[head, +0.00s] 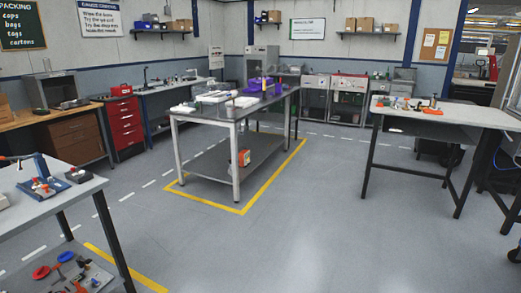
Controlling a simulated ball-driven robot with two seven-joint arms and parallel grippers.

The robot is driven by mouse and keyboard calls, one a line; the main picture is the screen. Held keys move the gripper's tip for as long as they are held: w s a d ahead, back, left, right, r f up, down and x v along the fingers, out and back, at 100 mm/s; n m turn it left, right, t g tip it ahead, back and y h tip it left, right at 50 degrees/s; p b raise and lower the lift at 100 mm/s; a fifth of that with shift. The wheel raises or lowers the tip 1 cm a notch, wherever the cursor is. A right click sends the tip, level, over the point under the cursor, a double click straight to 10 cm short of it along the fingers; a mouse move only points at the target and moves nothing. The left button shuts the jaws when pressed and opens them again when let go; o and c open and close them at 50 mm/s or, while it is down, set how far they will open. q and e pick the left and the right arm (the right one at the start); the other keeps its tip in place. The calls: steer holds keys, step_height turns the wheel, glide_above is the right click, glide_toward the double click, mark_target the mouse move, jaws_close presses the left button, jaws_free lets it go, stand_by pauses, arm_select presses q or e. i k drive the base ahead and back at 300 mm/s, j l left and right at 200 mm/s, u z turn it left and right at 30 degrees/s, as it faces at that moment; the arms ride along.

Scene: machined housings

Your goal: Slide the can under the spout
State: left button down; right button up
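No can and no spout can be made out for certain; the items on the tables are too small and far away. The centre table (258,118) carries a purple bin (262,85), pale trays (213,97) and several small things. The right table (460,117) carries small orange and dark items, among them a small upright thing (433,101) that I cannot identify. Neither of my grippers shows in the head view.
Yellow floor tape (226,208) runs around the centre table. A near-left table (60,200) holds a blue tray (42,187), with tools on its lower shelf. A red drawer cabinet (124,124) stands at the back left. Open grey floor (310,220) lies between the tables.

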mark_target(230, 110)
steer(key=i, duration=3.35)
steer(key=i+u, duration=0.15)
steer(key=i, duration=0.45)
steer(key=i+l, duration=0.15)
steer(key=i, duration=0.45)
steer(key=i+l+u, duration=0.15)
steer(key=i, duration=0.45)
steer(key=i+u, duration=0.2)
